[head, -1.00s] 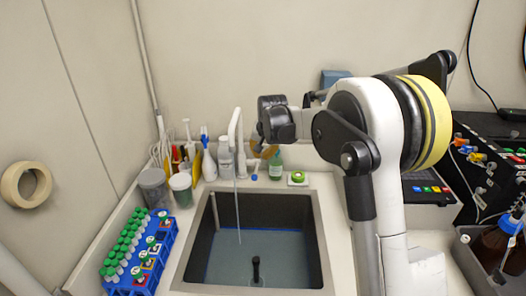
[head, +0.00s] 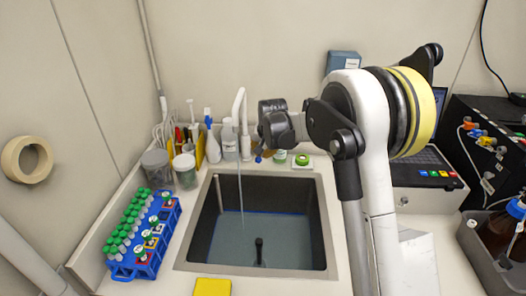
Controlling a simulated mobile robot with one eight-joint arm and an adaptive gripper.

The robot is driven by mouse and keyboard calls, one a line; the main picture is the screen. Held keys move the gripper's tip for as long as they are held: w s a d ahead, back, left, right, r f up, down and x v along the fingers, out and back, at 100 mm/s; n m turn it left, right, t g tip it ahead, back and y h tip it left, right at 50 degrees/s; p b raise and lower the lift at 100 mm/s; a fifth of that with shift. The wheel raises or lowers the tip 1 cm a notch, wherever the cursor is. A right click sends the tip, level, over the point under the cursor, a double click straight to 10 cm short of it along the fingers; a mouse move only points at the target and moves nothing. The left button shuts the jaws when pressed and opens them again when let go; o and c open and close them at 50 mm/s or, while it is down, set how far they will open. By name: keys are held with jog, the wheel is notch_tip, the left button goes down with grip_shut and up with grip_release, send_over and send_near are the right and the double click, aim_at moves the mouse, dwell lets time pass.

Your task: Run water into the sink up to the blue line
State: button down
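The sink (head: 183,249) is a dark basin with a pale rim, in the lower middle of the head view. A thin stream of water (head: 241,195) falls from the curved white tap (head: 239,105) into grey-blue water (head: 290,243). A blue line (head: 275,213) shows along the back wall and left side. The water surface looks close to it; I cannot tell whether it touches. A dark upright piece (head: 259,250) stands in the basin. My gripper (head: 266,146) is just right of the tap, near a small blue knob (head: 258,158). Its fingers are mostly hidden, so its opening is unclear.
A blue rack (head: 140,268) of green-capped tubes stands left of the sink. Jars (head: 186,171) and bottles (head: 229,140) line the back. A yellow block (head: 212,287) lies at the front rim. A laptop (head: 425,172) and dark equipment (head: 490,140) stand to the right.

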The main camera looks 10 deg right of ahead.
jog(key=shift+s+a+f, duration=0.1)
jog(key=shift+s+f, duration=0.1)
jog(key=shift+f, duration=0.25)
jog(key=w+p+v, duration=0.1)
jog(key=p+v, duration=0.3)
jog(key=v, duration=0.9)
jog(key=shift+w+d+r, duration=0.2)
jog(key=shift+d+r, duration=0.2)
dwell(5.8)
